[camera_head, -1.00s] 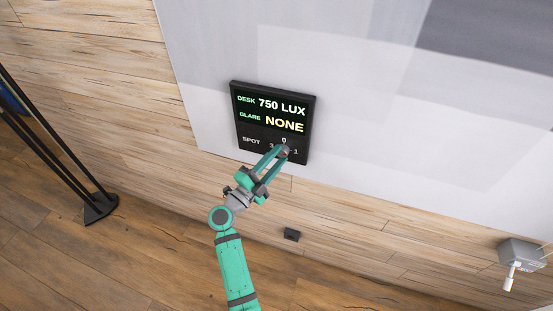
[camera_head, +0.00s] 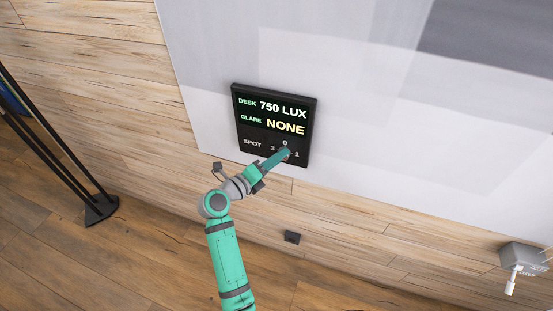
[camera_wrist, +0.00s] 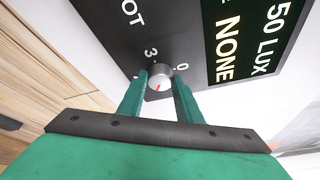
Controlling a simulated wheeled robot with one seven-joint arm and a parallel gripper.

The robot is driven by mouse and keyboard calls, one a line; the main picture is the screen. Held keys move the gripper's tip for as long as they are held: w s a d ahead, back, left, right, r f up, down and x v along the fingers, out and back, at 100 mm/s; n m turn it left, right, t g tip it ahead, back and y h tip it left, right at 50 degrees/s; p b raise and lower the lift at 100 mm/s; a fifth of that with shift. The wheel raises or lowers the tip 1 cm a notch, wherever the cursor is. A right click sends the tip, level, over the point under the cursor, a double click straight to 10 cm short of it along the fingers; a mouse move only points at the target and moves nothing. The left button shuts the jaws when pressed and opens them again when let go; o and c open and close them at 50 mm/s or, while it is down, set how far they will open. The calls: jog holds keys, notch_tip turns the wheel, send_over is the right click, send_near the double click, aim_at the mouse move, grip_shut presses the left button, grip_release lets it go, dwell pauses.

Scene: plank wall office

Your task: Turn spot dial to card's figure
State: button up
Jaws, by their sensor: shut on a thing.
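The spot dial (camera_wrist: 160,73) is a small grey round knob with a red mark, on the lower part of a black wall panel (camera_head: 239,135). My gripper (camera_head: 285,154) is shut on the knob. In the wrist view its two green fingers (camera_wrist: 160,84) lie on either side of it. I cannot make out a card.
The panel's screen (camera_head: 270,113) reads DESK 750 LUX and GLARE NONE. A black stand (camera_head: 97,207) is at the left. A grey wall box (camera_head: 522,255) with a white handle is at lower right. A small black box (camera_head: 292,237) sits below the panel.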

jog(key=shift+m+y, duration=0.3)
jog(key=shift+m, duration=0.2)
jog(key=shift+s+d+g, duration=0.1)
jog(key=shift+g, duration=0.2)
jog(key=o, duration=1)
jog(key=shift+o, duration=0.2)
jog(key=v, duration=1)
jog(key=shift+s+a, duration=0.25)
jog(key=shift+a, duration=0.1)
